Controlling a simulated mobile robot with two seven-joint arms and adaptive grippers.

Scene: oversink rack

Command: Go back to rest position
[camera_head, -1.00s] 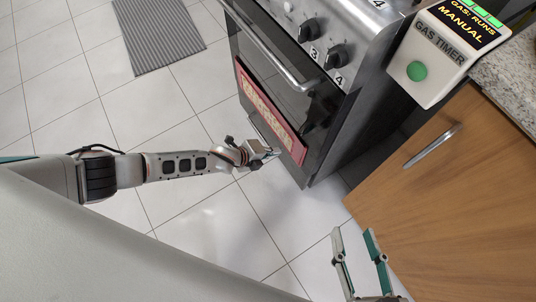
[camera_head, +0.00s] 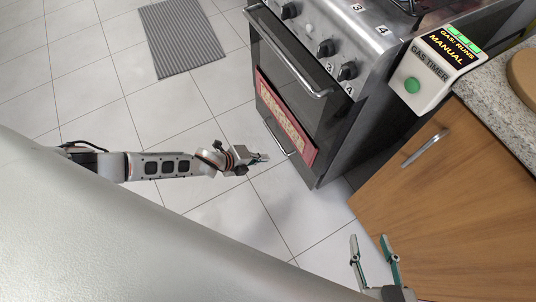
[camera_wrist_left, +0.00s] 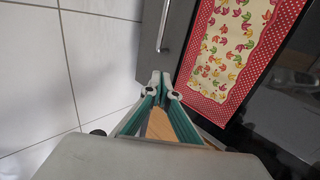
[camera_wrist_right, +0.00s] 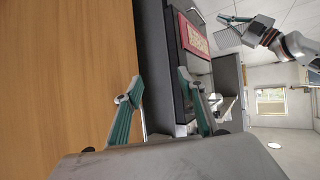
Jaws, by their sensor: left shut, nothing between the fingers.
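My left gripper (camera_head: 262,157) is shut and empty, low over the floor in front of the stove. In the left wrist view its fingertips (camera_wrist_left: 160,80) meet, close in the picture to the stove's lower handle (camera_wrist_left: 163,28); whether they touch it is unclear, but in the head view a gap shows. My right gripper (camera_head: 369,241) is open and empty in front of the wooden cabinet. In the right wrist view its two fingers (camera_wrist_right: 158,82) stand wide apart with nothing held between them.
The stove (camera_head: 335,130) has a red-bordered towel (camera_head: 285,122) on its front. A wooden cabinet (camera_head: 440,210) with a metal handle (camera_head: 425,148) stands right of it, under a granite counter (camera_head: 490,90). A gas timer box (camera_head: 432,72) is between them. Tiled floor (camera_head: 90,90) is free left, with a grey mat (camera_head: 182,38).

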